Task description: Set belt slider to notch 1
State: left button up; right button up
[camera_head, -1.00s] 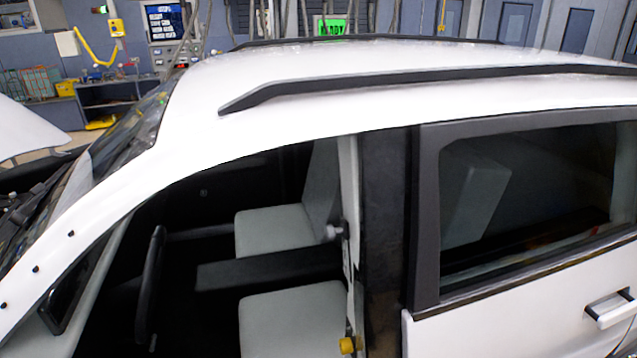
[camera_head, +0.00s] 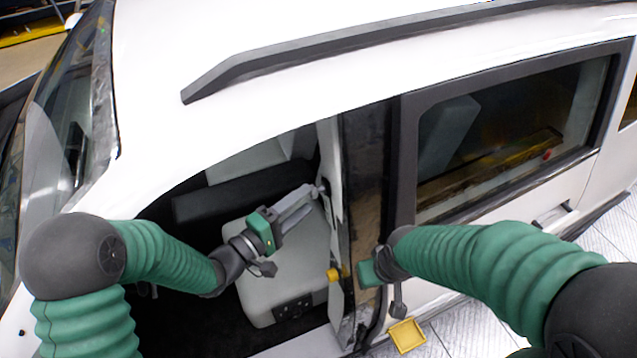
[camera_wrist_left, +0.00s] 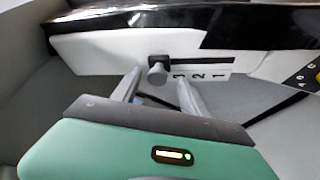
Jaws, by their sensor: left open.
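The belt slider is a grey round knob (camera_wrist_left: 157,72) at the left end of a dark slot in the wrist view, beside the 3. The white number plate (camera_wrist_left: 200,74) reads 3, 2, 1 from left to right. In the head view the knob sits on the car's door pillar (camera_head: 329,150), largely hidden by my fingertips. My left gripper (camera_head: 309,197) reaches through the front door opening, its fingers apart. In the wrist view the left fingertips (camera_wrist_left: 158,80) stand on either side of the knob; contact cannot be told. My right gripper (camera_head: 376,275) is beside the lower pillar, its fingers not clear.
The front seat (camera_head: 280,270) lies below my left gripper. A yellow part (camera_head: 334,274) sits low at the pillar. The closed rear door (camera_head: 480,215) is on the right. A yellow square piece (camera_head: 405,335) shows below my right gripper. The white roof (camera_head: 250,50) bounds the opening above.

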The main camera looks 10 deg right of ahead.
aim_at(311, 196)
pick_arm(q)
jog(key=p+x, duration=0.1)
jog(key=x, duration=0.2)
jog(key=shift+w+d+r, duration=0.15)
jog(key=shift+w+d, duration=0.05)
jog(key=shift+w, duration=0.2)
jog(key=shift+d, duration=0.35)
jog(key=shift+c, duration=0.2)
jog(key=shift+w+d, duration=0.15)
jog(key=shift+d, duration=0.1)
jog(key=shift+c, duration=2.4)
jog(key=shift+w+a, duration=0.2)
jog(key=shift+a, duration=0.2)
grip_shut()
pick_arm(e)
jog(key=shift+w+a+r, duration=0.1)
jog(key=shift+a+r, duration=0.1)
jog(key=shift+r, duration=0.3)
jog(key=shift+a+r, duration=0.2)
jog(key=shift+r, duration=0.25)
